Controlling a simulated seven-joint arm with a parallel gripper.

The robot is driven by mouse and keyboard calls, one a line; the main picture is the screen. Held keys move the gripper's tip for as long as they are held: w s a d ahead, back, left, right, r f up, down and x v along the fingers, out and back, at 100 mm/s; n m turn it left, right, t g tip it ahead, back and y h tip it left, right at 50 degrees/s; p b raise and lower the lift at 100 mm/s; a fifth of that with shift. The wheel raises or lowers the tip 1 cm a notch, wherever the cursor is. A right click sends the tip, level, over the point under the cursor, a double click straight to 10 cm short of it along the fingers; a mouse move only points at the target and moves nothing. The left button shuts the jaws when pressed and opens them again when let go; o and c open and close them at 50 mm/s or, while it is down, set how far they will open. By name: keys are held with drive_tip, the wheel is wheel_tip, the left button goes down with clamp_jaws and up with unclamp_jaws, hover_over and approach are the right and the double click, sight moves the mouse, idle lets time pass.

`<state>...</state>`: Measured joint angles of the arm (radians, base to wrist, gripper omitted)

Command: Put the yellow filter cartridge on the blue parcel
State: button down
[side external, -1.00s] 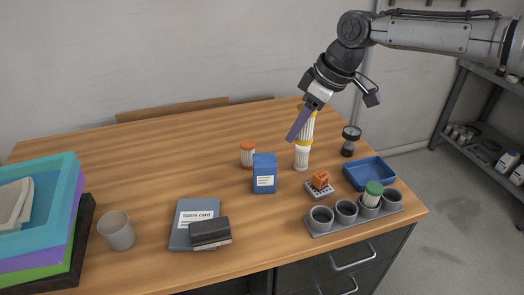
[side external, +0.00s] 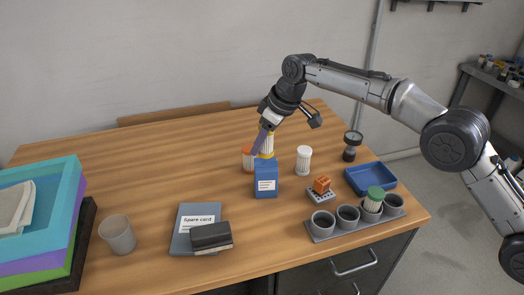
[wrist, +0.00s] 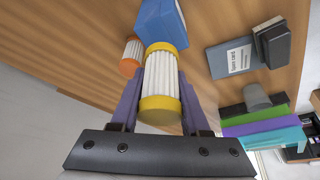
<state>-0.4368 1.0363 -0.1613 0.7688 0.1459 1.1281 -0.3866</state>
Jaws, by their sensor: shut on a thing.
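The yellow filter cartridge (side external: 267,144), white and pleated with yellow end caps, is between the purple fingers of my gripper (side external: 260,142). In the wrist view the cartridge (wrist: 160,85) is gripped between both fingers, its far cap towards the blue parcel (wrist: 160,22). In the side view the blue parcel (side external: 266,181), a box with a white label, stands on the table. The cartridge's lower cap shows just above the parcel's top edge. I cannot tell whether it is over the parcel or behind it, or whether they touch.
An orange-capped cartridge (side external: 248,160) stands close left of the parcel, partly behind my fingers. A white cartridge (side external: 303,160) stands to the right. A cup rack (side external: 330,233), blue tray (side external: 370,178) and spare card (side external: 196,221) are nearer the front. The back left table is clear.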

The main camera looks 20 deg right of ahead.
sight(262, 151)
drive_tip(key=shift+f, duration=1.5)
drive_tip(key=shift+f, duration=0.2)
drive_tip(key=shift+c, duration=1.9)
unclamp_jaws()
drive_tip(key=shift+r, duration=0.15)
drive_tip(key=v, duration=1.2)
